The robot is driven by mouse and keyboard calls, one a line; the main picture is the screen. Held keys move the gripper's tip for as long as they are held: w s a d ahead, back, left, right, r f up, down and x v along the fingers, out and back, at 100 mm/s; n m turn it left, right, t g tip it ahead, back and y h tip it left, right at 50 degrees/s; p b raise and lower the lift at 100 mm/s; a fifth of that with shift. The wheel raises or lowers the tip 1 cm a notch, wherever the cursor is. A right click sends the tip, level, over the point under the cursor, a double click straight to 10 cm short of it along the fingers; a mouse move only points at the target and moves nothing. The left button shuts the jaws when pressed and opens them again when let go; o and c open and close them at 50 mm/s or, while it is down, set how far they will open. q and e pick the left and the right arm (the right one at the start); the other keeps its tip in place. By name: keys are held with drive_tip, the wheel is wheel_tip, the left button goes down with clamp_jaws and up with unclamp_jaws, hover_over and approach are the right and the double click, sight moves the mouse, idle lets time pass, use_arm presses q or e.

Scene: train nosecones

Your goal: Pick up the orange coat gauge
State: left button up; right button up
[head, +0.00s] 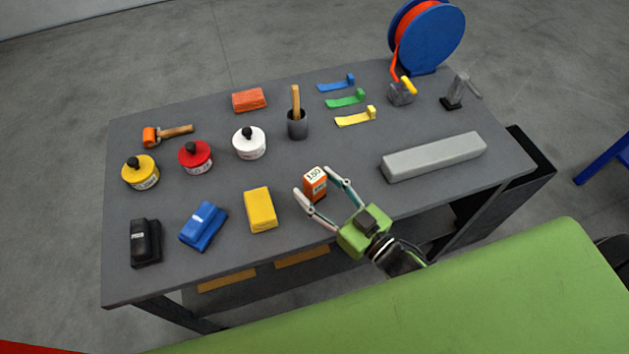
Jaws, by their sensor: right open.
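The orange coat gauge (315,185) is a small upright orange block with a white label reading "150". It stands on the grey table near the front edge, right of the yellow block. My right gripper (314,191) is open, with one finger on each side of the gauge. Its green body is toward the front edge of the table. I cannot tell whether the fingers touch the gauge. My left gripper is not in view.
A yellow block (260,210) stands close left of the gauge. A long grey bar (434,157) lies to the right. A dark cup (297,127) with a wooden handle stands behind. A green surface (480,290) fills the front right.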

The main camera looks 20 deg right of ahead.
drive_tip(key=shift+w+a, duration=0.3)
drive_tip(key=shift+w, duration=0.35)
drive_tip(key=c, duration=1.3)
drive_tip(key=shift+r, duration=0.1)
